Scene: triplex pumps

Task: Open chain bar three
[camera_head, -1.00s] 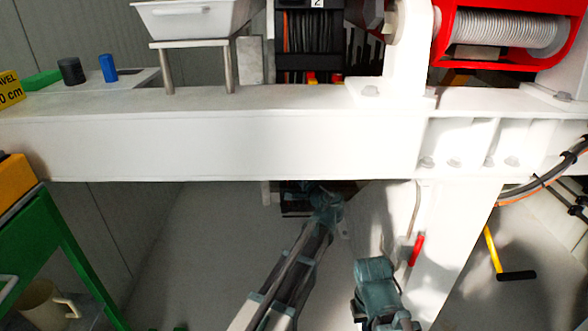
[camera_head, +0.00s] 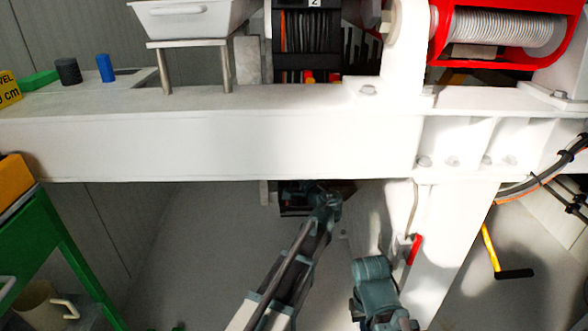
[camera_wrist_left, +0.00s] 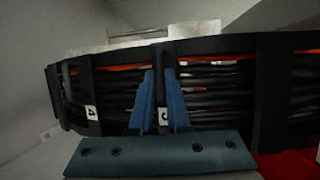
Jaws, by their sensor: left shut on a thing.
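In the left wrist view, chain bar three (camera_wrist_left: 163,118) is a dark upright bar with a small white "3" tag across a black cable chain (camera_wrist_left: 215,90). My left gripper (camera_wrist_left: 158,74) has its two blue fingers on either side of this bar and is shut on it. A bar tagged "4" (camera_wrist_left: 91,113) is to the left. In the head view, my left arm reaches under the white beam; its fingers and bar three are hidden there. A bar tagged "2" (camera_head: 314,4) shows above the beam. My right arm shows at the bottom, but its gripper cannot be seen.
The white beam (camera_head: 220,148) crosses in front of the chain. A white post stands right of my arms, with a red handle (camera_head: 415,250) beside it. A red winch (camera_head: 500,35) is at upper right. A green frame (camera_head: 70,255) is at left.

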